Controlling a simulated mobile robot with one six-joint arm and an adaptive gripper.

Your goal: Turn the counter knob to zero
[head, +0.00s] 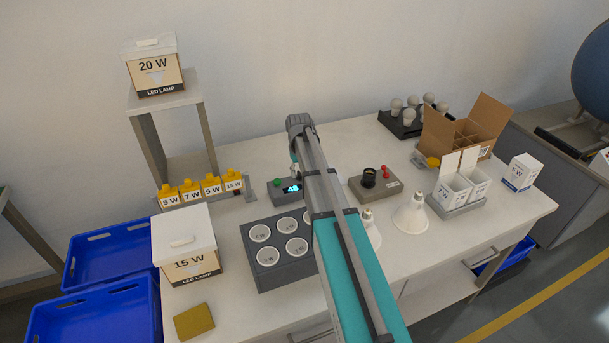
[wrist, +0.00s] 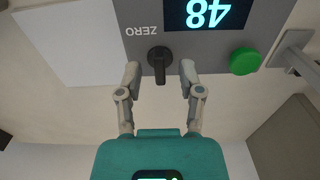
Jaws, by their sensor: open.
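The counter is a grey box (head: 279,197) on the table, with a lit display (head: 292,188) reading 48 and a green button (head: 277,183). In the wrist view the display (wrist: 209,14) appears upside down, with the green button (wrist: 245,61) to its right. The black counter knob (wrist: 160,62) has its lever pointing down in the picture, and the ZERO mark is at its upper left. My gripper (wrist: 160,78) is open, with one fingertip on each side of the knob and visible gaps between. In the head view my arm hides most of the gripper and the knob.
A grey holder with white cups (head: 250,258) stands in front of the counter. A box with a red lever (head: 378,190) is to its right, and yellow-topped labelled blocks (head: 200,190) are to its left. White lamps (head: 411,212) stand at the front right.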

